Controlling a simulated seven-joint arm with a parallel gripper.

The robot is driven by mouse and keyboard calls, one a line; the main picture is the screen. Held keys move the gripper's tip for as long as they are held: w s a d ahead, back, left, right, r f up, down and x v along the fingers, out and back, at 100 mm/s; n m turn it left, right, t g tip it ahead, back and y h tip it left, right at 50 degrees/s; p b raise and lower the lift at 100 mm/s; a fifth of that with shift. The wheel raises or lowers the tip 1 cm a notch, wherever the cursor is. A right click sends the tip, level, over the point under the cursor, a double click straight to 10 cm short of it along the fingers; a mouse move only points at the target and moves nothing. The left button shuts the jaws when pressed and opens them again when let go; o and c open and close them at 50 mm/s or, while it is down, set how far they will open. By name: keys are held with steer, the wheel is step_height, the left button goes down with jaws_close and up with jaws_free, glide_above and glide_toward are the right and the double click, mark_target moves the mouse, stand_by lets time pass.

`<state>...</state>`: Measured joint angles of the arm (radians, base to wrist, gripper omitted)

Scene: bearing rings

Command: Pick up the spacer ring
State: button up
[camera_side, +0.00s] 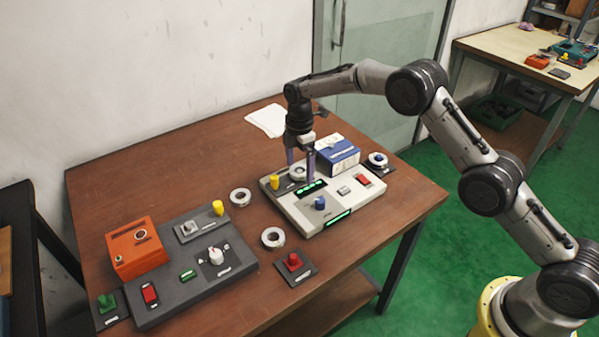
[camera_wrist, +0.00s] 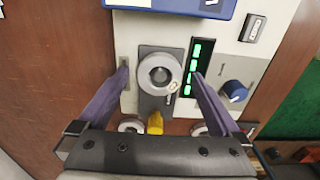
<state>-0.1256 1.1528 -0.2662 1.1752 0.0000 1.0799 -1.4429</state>
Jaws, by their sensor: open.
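Several light grey rings are in view, and I cannot tell by marking which is the spacer ring. One metallic ring (camera_wrist: 147,76) lies on a dark plate on the white control panel (camera_wrist: 130,40); it also shows in the side view (camera_side: 298,173). My gripper (camera_side: 300,170) points down over it. In the wrist view its two purple fingers stand apart, one on each side of this ring, with visible gaps. Two more rings lie loose on the brown table, a nearer one (camera_side: 273,238) and a farther one (camera_side: 240,197).
A blue-and-white box (camera_side: 338,157) stands on the panel close behind the ring. A yellow knob (camera_wrist: 155,122) and blue knob (camera_wrist: 233,91) rise nearby. Another ring (camera_side: 377,160) sits around a blue-topped post at right. A dark panel (camera_side: 200,262) and orange box (camera_side: 135,250) occupy the left.

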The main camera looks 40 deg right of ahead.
jaws_close()
steer(key=shift+r, duration=0.1)
stand_by(0.3)
